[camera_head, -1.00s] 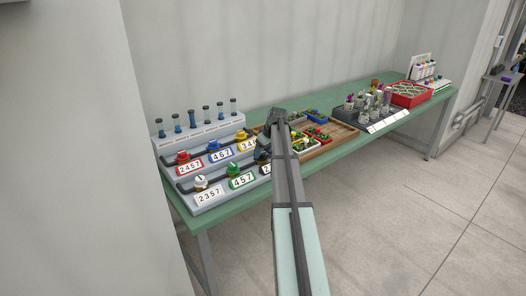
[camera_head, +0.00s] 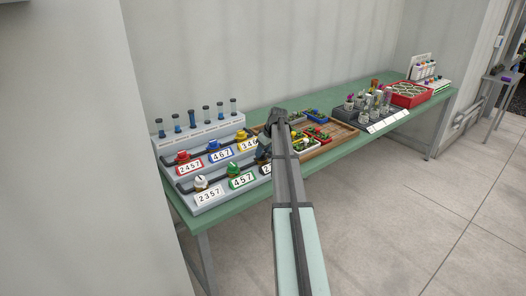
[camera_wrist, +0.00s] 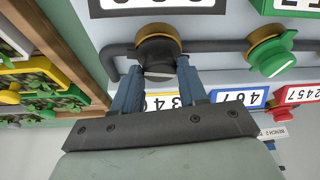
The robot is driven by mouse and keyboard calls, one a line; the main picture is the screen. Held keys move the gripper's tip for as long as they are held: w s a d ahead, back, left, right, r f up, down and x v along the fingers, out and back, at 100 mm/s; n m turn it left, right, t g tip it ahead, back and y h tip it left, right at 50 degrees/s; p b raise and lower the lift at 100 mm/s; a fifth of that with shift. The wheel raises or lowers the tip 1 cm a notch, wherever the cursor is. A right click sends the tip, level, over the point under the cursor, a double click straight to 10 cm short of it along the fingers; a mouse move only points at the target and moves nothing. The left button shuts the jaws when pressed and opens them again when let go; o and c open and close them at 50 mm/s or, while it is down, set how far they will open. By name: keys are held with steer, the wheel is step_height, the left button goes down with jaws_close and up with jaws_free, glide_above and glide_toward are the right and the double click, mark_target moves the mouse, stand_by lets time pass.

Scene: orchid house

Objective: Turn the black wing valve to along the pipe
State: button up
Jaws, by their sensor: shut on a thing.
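The black wing valve (camera_wrist: 157,54) sits on a brass-coloured collar on the dark lower pipe in the wrist view. My gripper (camera_wrist: 159,76) is shut on it, with one blue finger on each side of the knob. The exact angle of its wing to the pipe is hard to tell, as the fingers cover its sides. In the head view my gripper (camera_head: 263,152) is at the right end of the valve panel and largely hides the black valve.
A green valve (camera_wrist: 270,54) is beside it on the same pipe. The white valve (camera_head: 200,182), red valve (camera_head: 183,156) and blue valve (camera_head: 214,150) share the stepped panel. A wooden tray (camera_head: 342,137) with plants is close on the panel's right.

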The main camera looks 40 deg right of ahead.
steer(key=shift+w+d+n+g+y, duration=0.1)
steer(key=shift+n+g+y, duration=0.3)
steer(key=shift+n, duration=0.8)
steer(key=o, duration=1)
steer(key=shift+o, duration=0.2)
steer(key=shift+r, duration=0.1)
steer(key=v, duration=1.3)
steer(key=shift+s+r, duration=0.15)
steer(key=shift+s, duration=0.25)
steer(key=shift+d, duration=0.1)
